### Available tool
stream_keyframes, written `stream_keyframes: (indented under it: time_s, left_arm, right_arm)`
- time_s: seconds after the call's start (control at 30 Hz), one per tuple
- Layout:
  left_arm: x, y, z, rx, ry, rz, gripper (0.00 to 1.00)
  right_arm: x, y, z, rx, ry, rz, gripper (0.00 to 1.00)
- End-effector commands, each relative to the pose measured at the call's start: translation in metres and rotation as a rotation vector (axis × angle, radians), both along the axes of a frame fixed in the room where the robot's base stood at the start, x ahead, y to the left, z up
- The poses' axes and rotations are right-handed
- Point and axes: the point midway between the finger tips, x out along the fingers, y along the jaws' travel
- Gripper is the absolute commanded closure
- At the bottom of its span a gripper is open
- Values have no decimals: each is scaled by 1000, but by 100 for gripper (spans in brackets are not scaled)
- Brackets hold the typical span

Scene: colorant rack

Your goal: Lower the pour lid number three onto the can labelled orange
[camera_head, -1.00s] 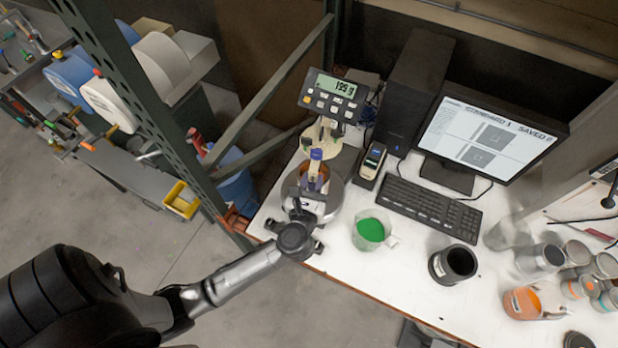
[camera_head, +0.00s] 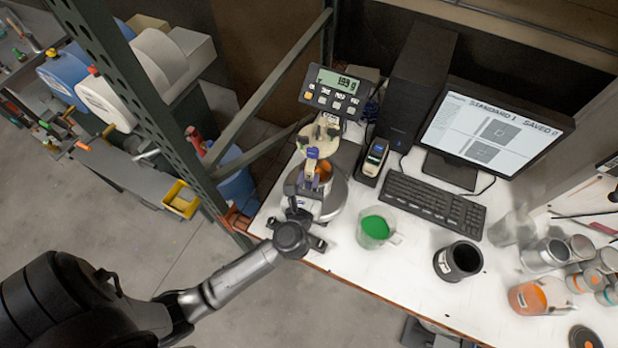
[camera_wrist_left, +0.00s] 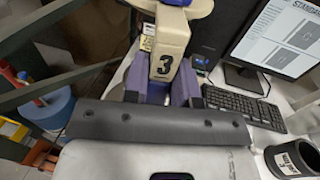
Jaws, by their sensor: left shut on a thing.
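My left gripper (camera_head: 308,180) is shut on the cream pour lid with a black 3 (camera_wrist_left: 168,56). The lid also shows in the head view (camera_head: 326,130), over the scale. The purple fingers (camera_wrist_left: 172,92) show below the number in the left wrist view. A round vessel with orange inside (camera_head: 323,171) stands on the scale, just right of the fingers. Its label cannot be read, and the gripper hides part of it. I cannot tell whether the lid touches it. My right gripper is not in view.
The scale display (camera_head: 337,92) stands behind the gripper. A green-filled beaker (camera_head: 374,228), a dark can (camera_head: 458,261) and an orange-filled beaker (camera_head: 530,297) stand to the right. A keyboard (camera_head: 433,205) and a monitor (camera_head: 495,130) lie beyond. A green rack post (camera_head: 145,110) rises at left.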

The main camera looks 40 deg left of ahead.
Motion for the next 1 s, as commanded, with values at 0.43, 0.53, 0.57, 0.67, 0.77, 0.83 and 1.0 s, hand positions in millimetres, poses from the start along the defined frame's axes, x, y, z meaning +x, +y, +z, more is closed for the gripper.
stream_keyframes:
  time_s: [0.43,0.53,0.57,0.67,0.77,0.83,1.0]
  left_arm:
    - [0,0,-48,0,0,0,99]
    - [0,0,-58,0,0,0,99]
    - [0,0,-61,0,0,0,99]
    - [0,0,-70,0,0,1,99]
    - [0,0,-80,-1,0,1,99]
    - [0,0,-86,-1,0,1,99]
    - [0,0,-102,-1,0,0,99]
  right_arm:
    - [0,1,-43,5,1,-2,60]
    - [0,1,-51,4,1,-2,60]
    - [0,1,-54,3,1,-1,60]
    - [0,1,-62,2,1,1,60]
    - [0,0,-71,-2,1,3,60]
    - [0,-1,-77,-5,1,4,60]
    - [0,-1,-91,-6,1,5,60]
